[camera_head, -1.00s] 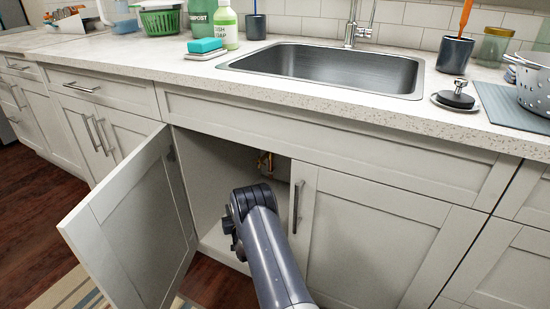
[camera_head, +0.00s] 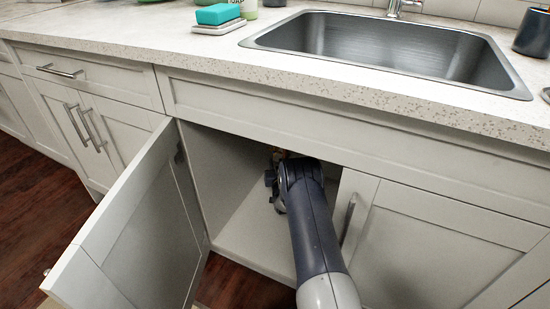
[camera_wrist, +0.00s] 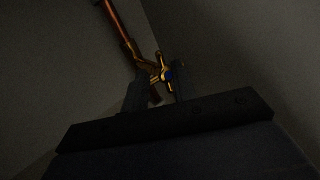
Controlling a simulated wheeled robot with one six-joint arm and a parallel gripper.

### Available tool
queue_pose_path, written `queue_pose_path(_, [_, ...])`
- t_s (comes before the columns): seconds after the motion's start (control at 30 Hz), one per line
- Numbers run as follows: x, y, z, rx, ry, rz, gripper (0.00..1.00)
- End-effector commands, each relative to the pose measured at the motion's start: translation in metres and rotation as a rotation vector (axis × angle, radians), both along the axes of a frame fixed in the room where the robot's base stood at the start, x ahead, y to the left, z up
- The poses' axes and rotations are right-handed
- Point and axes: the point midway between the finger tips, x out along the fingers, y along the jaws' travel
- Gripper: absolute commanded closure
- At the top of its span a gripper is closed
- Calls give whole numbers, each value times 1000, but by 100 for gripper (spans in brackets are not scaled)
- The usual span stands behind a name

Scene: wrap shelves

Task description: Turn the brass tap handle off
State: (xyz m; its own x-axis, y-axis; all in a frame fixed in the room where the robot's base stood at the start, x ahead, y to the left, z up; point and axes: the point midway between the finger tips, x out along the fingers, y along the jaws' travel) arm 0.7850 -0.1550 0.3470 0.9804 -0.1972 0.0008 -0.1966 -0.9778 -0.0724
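The brass tap (camera_wrist: 150,70) is on a copper pipe (camera_wrist: 122,28) in the dark wrist view, with a small blue spot (camera_wrist: 168,75) on it. Which part is the handle is hard to tell. In the head view only a small brass-coloured bit (camera_head: 281,154) shows behind my arm, inside the open cabinet. My gripper (camera_wrist: 158,88) has its two dark fingers apart, just below the tap in the wrist view. The tap's lower part shows near and between the fingertips; contact cannot be made out. In the head view my arm hides the fingers.
The left cabinet door (camera_head: 140,230) stands open; the right door (camera_head: 445,245) is shut, its bar handle (camera_head: 348,218) close beside my arm. The counter edge (camera_head: 330,95) and sink (camera_head: 390,50) are above. The cabinet floor (camera_head: 255,235) is clear where visible.

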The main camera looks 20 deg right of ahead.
Motion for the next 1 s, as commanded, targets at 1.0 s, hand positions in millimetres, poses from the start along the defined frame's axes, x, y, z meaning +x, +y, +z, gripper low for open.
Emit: queue_pose_path(1.0, [59, -12, 0, 0, 1, 0, 84])
